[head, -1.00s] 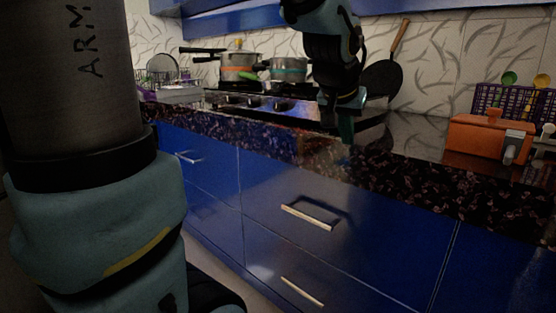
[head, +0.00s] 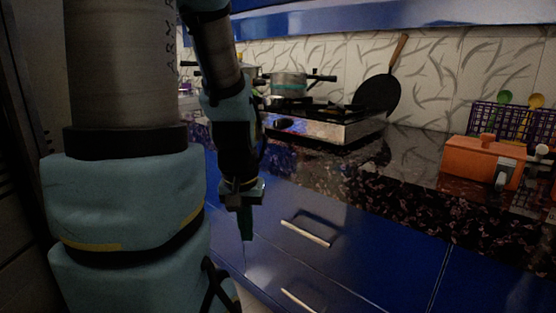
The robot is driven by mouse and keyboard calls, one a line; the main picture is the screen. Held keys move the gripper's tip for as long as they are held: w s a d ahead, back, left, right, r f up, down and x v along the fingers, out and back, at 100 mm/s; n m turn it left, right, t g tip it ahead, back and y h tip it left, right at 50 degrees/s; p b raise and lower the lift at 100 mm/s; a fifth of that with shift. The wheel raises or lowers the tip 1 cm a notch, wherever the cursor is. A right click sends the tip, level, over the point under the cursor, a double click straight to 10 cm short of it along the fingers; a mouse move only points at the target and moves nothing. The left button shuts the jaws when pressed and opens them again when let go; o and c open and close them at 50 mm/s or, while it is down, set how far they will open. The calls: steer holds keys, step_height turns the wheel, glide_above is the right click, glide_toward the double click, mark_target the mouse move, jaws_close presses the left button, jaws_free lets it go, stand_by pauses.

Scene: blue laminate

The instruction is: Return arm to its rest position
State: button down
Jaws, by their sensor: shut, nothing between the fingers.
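My gripper (head: 246,228) hangs pointing down in the head view, left of centre, in front of the blue drawer fronts. Its green fingers are together with nothing between them. My arm comes down from the top of the picture, beside my large column at left. The gripper is apart from the upper drawer handle (head: 305,234), a little to its left.
The dark speckled counter (head: 400,190) runs behind my gripper. On it are a stove (head: 330,128) with a pot (head: 288,85), and an orange box (head: 481,160) at right. A black pan (head: 377,95) leans on the wall. A lower handle (head: 297,301) juts out.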

step_height(320, 180, up, 15)
steer(key=p, duration=1.3)
steer(key=shift+f, duration=0.15)
